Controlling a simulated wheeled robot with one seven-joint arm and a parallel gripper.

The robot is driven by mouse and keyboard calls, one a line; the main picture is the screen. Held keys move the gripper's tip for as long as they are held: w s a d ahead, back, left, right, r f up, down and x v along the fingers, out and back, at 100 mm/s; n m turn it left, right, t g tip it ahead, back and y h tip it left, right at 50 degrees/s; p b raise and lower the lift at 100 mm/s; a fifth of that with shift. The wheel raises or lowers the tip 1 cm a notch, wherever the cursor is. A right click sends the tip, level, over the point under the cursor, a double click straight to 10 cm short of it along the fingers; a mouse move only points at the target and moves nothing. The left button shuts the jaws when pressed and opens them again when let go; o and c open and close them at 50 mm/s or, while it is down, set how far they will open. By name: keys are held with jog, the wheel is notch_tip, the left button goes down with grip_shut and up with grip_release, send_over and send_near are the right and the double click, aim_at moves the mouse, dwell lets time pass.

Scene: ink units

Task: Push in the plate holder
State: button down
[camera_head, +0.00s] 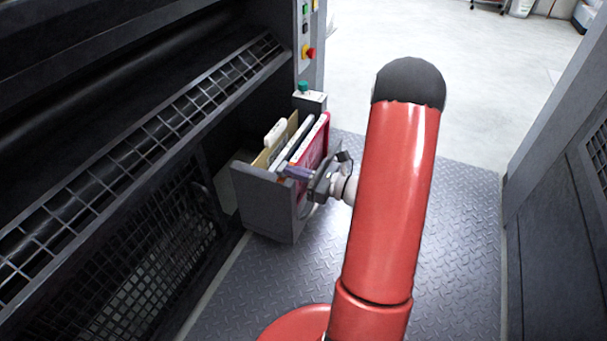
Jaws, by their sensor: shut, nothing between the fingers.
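The plate holder (268,205) is a grey open-topped box that sticks out from the dark machine on the left. Several upright flat pieces stand in it, among them a tan one, white ones and a red one. My gripper (291,172) is at the end of my red arm, at the right front part of the holder's top edge. Its fingers are shut with nothing between them and point left. They overlap the holder in the picture; I cannot tell whether they touch it. The gripper hides part of the red piece and of the holder's right side.
The dark machine (110,75) with a wire-mesh guard (150,137) fills the left. A panel with buttons (306,40) and a small box with a green button (308,97) stand behind the holder. Another grey unit (560,185) bounds the right. The tread-plate floor (460,230) between is clear.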

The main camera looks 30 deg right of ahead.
jog(key=b+x, duration=0.2)
jog(key=x, duration=2.3)
jog(key=shift+b, duration=0.4)
jog(key=shift+w+a, duration=0.1)
jog(key=shift+a, duration=0.05)
